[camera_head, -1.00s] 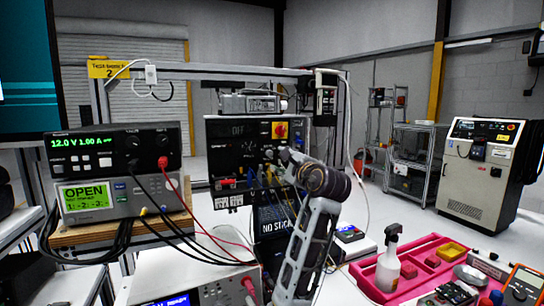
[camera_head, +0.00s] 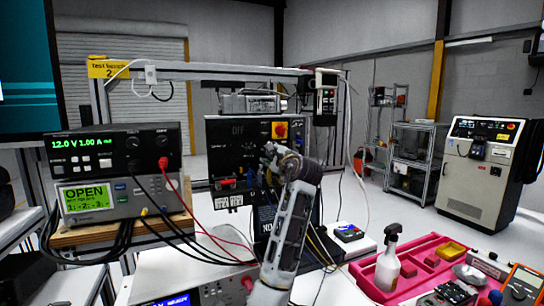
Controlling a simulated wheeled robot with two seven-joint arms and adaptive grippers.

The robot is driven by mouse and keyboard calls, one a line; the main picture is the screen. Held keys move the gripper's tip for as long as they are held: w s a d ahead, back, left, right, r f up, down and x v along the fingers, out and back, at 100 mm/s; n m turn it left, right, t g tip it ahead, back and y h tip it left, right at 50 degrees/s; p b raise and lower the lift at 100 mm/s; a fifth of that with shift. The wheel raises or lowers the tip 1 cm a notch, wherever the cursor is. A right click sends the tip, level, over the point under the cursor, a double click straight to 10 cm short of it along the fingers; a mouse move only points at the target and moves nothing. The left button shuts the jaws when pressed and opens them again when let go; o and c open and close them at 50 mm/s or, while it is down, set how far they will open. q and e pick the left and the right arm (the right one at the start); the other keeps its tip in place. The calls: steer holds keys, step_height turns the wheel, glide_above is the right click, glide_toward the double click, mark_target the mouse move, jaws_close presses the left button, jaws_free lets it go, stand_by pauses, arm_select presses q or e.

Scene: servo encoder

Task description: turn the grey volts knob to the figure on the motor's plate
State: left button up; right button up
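A black power supply (camera_head: 90,144) stands at left with a green readout of 12.0 V 1.00 A. Two dark round knobs (camera_head: 133,141) sit on its right part; their labels are too small to read. A black panel unit (camera_head: 222,150) marked OFF stands in the middle. I cannot make out a grey volts knob or a motor plate. One arm, which I take as my right, rises from the bottom middle. Its gripper (camera_head: 268,152) is in front of the panel's right half, covering part of it. Its fingers are too small to read. My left gripper is not in view.
A red-and-yellow switch (camera_head: 280,130) is on the panel's upper right. Red and black leads (camera_head: 190,225) hang from the instruments. A pink tray (camera_head: 430,248) with a spray bottle (camera_head: 388,262) is at right. A multimeter (camera_head: 522,287) lies beside it.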

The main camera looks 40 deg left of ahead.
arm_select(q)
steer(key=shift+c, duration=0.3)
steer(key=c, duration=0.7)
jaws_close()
